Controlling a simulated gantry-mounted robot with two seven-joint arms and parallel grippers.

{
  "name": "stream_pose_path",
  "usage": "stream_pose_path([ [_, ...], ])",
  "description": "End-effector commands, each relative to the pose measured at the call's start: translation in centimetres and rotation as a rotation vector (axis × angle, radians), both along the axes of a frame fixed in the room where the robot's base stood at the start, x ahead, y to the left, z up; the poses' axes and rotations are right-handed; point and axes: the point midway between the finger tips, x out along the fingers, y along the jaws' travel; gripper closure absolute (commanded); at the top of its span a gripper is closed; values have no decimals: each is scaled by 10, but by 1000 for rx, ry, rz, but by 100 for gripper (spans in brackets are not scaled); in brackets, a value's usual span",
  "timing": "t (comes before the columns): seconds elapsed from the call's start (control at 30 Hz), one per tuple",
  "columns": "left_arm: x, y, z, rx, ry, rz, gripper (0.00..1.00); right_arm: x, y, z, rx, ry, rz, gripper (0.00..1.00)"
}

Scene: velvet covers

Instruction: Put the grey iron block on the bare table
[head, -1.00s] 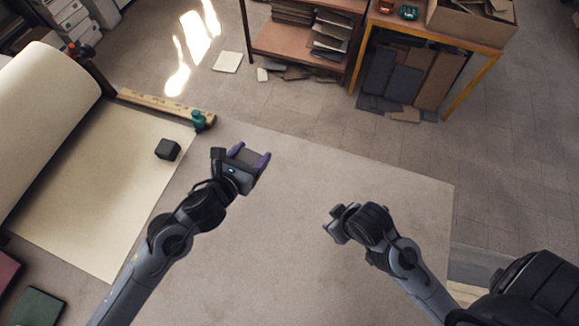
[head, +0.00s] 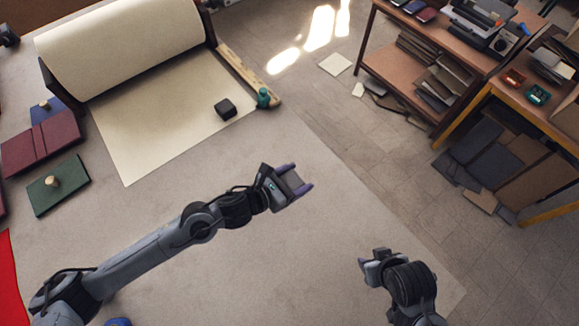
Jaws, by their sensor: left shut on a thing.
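My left gripper (head: 300,178), with purple fingertips, is shut on a small grey block (head: 291,183), which I take as the grey iron block. It is held over the bare grey table (head: 330,225); the gripper partly hides it, and I cannot tell its height above the surface. A second, darker block (head: 225,108) rests on the cream paper sheet (head: 150,125). My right gripper (head: 372,262) is at the lower right over the table; its fingers are too unclear to tell if they are open.
A paper roll (head: 120,40) stands at the back left. A wooden strip (head: 245,70) and a teal object (head: 263,98) border the sheet. A maroon cover (head: 42,142) and a green cover (head: 58,184) lie left. The table's middle is clear.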

Motion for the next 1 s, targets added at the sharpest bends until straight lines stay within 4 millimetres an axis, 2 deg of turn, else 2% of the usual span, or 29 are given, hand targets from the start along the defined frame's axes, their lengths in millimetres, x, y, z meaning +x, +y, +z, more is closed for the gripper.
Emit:
stream_pose_path([
  [0.03,11,0,-1,-4,-4,3,100,0,0,2,-1,0,-1,57],
  [0.2,44,6,-20,-4,-6,3,100,0,-2,3,-5,0,-1,57],
  [0.43,76,10,-40,-4,-6,1,100,0,-4,2,-14,0,5,57],
  [0.6,86,12,-47,-6,-6,1,100,0,-5,2,-19,0,8,57],
  [0.77,88,13,-51,-5,-4,1,100,0,-5,2,-18,0,7,57],
  [1.0,88,12,-76,-4,-3,0,100,0,-4,4,-13,0,3,57],
])
